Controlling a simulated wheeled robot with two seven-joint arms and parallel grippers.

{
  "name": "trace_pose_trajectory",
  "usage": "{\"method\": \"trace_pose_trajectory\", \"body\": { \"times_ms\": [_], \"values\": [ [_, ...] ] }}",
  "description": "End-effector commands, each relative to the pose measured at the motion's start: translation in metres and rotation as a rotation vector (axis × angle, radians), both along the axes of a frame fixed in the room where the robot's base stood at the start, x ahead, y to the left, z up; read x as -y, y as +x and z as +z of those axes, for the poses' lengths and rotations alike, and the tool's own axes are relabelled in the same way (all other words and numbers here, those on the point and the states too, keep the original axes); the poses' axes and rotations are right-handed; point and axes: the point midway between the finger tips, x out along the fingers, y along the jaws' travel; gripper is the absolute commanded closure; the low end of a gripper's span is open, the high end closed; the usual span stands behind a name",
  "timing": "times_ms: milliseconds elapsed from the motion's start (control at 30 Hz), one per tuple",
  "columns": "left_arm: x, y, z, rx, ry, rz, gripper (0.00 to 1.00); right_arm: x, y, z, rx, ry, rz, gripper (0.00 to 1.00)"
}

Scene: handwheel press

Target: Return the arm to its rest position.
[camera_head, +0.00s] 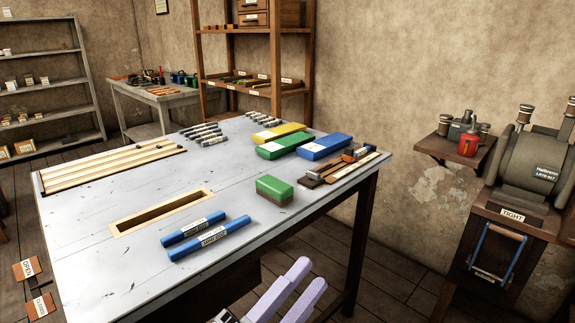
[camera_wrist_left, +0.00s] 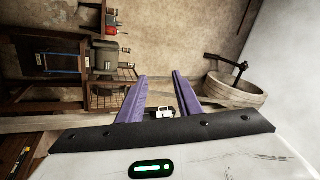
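My left gripper (camera_head: 312,274) shows at the bottom of the head view, with two pale purple fingers pointing up and right. It is in front of the worktable's near edge and clear of it. In the left wrist view my left gripper (camera_wrist_left: 160,76) has its two purple fingers spread apart. Nothing is held between them. A small pale object (camera_wrist_left: 165,112) shows between the fingers but looks to be farther off. My right gripper is in neither view.
The grey worktable (camera_head: 100,230) carries blue markers (camera_head: 208,237), a green-topped block (camera_head: 274,188) and coloured boxes (camera_head: 286,146). The press machine (camera_head: 530,165) stands at the right by the wall. A round wooden tub (camera_wrist_left: 235,95) shows in the wrist view. Floor between table and press is clear.

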Motion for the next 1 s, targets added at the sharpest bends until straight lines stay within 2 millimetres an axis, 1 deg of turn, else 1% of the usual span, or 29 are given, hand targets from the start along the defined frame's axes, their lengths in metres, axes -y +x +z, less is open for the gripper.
{"method": "trace_pose_trajectory", "body": {
  "times_ms": [33, 67, 100, 167, 200, 233, 267, 300, 367, 400, 467, 500, 600, 700, 800, 1000],
  "values": [
    [-0.02, 0.007, -0.036, -0.177, -0.062, 0.05, 0.68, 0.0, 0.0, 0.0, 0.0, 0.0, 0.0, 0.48],
    [-0.032, 0.01, -0.056, -0.272, -0.098, 0.08, 0.68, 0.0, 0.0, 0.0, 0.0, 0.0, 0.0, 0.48],
    [-0.047, 0.011, -0.083, -0.396, -0.147, 0.118, 0.68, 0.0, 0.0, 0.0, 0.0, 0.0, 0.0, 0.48],
    [-0.068, 0.008, -0.124, -0.571, -0.217, 0.176, 0.68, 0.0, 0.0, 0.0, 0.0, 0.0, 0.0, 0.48],
    [-0.082, 0.002, -0.151, -0.681, -0.264, 0.215, 0.68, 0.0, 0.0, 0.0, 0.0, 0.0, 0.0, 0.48],
    [-0.093, -0.004, -0.171, -0.762, -0.298, 0.245, 0.68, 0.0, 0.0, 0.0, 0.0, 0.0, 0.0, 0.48],
    [-0.102, -0.012, -0.19, -0.842, -0.333, 0.276, 0.68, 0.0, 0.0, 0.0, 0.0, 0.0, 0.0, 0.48],
    [-0.114, -0.024, -0.216, -0.944, -0.379, 0.319, 0.68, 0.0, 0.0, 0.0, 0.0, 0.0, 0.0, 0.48],
    [-0.131, -0.045, -0.252, -1.087, -0.445, 0.381, 0.68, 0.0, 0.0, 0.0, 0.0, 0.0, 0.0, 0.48],
    [-0.142, -0.061, -0.272, -1.173, -0.487, 0.422, 0.68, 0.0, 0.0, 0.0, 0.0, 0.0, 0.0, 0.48],
    [-0.154, -0.084, -0.3, -1.289, -0.543, 0.479, 0.68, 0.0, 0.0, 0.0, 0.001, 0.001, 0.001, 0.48],
    [-0.161, -0.099, -0.315, -1.354, -0.577, 0.513, 0.68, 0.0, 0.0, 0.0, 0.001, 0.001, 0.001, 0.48],
    [-0.174, -0.13, -0.341, -1.476, -0.642, 0.582, 0.68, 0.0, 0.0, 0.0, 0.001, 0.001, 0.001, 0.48],
    [-0.181, -0.149, -0.355, -1.544, -0.68, 0.623, 0.68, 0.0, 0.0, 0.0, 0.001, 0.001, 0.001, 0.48],
    [-0.183, -0.155, -0.359, -1.567, -0.693, 0.638, 0.68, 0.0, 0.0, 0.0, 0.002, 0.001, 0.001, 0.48],
    [-0.183, -0.155, -0.359, -1.567, -0.693, 0.638, 0.68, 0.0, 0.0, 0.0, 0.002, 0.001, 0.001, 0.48]
  ]
}}
